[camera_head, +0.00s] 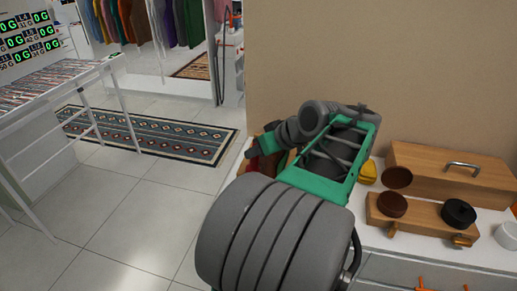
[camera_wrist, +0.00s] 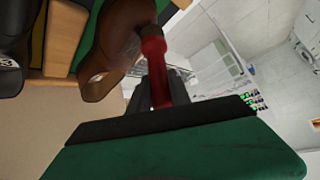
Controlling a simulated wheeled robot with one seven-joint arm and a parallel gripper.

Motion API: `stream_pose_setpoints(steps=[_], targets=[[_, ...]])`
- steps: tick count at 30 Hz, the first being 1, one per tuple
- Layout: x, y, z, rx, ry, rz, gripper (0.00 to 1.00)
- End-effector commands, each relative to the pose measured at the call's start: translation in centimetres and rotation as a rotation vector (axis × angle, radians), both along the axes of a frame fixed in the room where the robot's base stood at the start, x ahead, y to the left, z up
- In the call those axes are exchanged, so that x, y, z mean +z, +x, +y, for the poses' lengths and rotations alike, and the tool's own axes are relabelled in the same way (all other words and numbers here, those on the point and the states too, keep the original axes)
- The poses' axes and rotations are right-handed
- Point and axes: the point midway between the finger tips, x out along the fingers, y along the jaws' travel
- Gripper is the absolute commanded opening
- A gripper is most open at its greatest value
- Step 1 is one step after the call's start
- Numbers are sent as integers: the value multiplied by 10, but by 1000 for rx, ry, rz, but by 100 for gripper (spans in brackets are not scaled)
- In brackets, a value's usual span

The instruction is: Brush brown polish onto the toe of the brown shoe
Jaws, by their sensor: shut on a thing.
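My gripper (camera_wrist: 157,92) is shut on the red handle of a brush (camera_wrist: 155,68) in the wrist view. The brush's dark head end lies against or just in front of the brown shoe (camera_wrist: 112,45); I cannot tell whether it touches. The bristles are hidden. Part of a black shoe (camera_wrist: 12,50) shows at the far left. In the head view my arm hides the gripper and most of the shoes. An open tin of brown polish (camera_head: 392,206) sits on a wooden block (camera_head: 425,214), with a round brown piece (camera_head: 397,177) behind it.
A black tin (camera_head: 459,213) stands on the same block. A wooden box with a metal handle (camera_head: 450,172) stands behind, a yellow item (camera_head: 368,172) to its left and a white cup (camera_head: 507,235) at the right. The wall (camera_head: 380,70) rises close behind the white counter.

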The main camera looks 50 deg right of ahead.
Motion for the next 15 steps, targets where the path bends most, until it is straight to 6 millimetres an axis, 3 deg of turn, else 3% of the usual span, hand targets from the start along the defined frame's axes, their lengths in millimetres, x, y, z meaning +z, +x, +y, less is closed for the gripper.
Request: stream_pose_setpoints(steps=[8,15], targets=[[7,7,-19,-4,0,-1,0],[2,1,-3,-3,-3,-1,0]])
